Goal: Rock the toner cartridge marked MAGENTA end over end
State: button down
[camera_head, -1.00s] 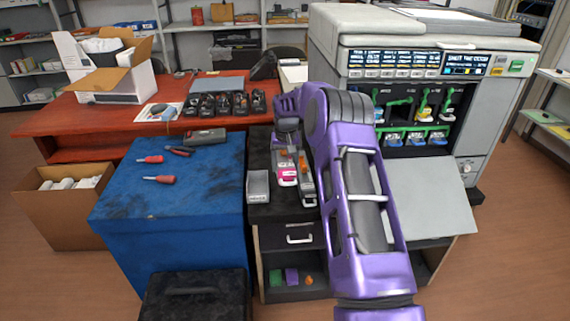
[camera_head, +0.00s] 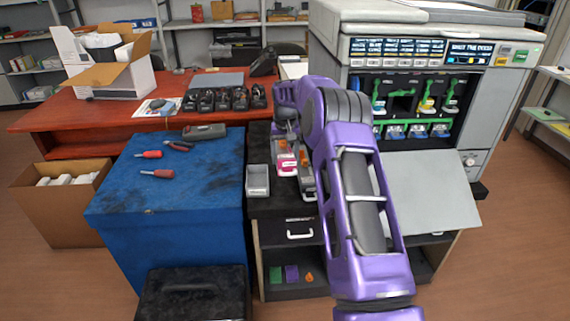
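The toner cartridge with a magenta-pink end (camera_head: 287,167) is on the black cabinet top, partly hidden under my gripper; I cannot read its label. My gripper (camera_head: 286,144) points down at the end of my purple arm, right over the back part of this cartridge. Its fingers are too small and hidden to tell whether they are open or shut, or whether they touch the cartridge. A second, grey and orange cartridge (camera_head: 305,178) stands close to its right, partly behind my arm.
A small grey tray (camera_head: 258,191) stands left of the cartridges. A blue-covered table (camera_head: 180,205) with screwdrivers and pliers adjoins on the left. The large printer (camera_head: 420,60) with open toner bays stands right, its grey flap (camera_head: 430,195) lowered. Several black devices line the red desk behind.

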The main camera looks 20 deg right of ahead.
jog(key=shift+f+t+b, duration=0.25)
jog(key=shift+t+b, duration=0.95)
jog(key=shift+b, duration=2)
jog(key=shift+r+t+h+b, duration=0.15)
jog(key=shift+t+h+b, duration=0.15)
jog(key=shift+b, duration=0.15)
jog(key=shift+r+t+p, duration=0.25)
jog(key=shift+t+p, duration=0.05)
jog(key=t, duration=0.3)
jog(key=shift+a+h, duration=0.1)
jog(key=shift+h, duration=0.3)
jog(key=shift+t, duration=0.7)
jog(key=shift+r, duration=0.1)
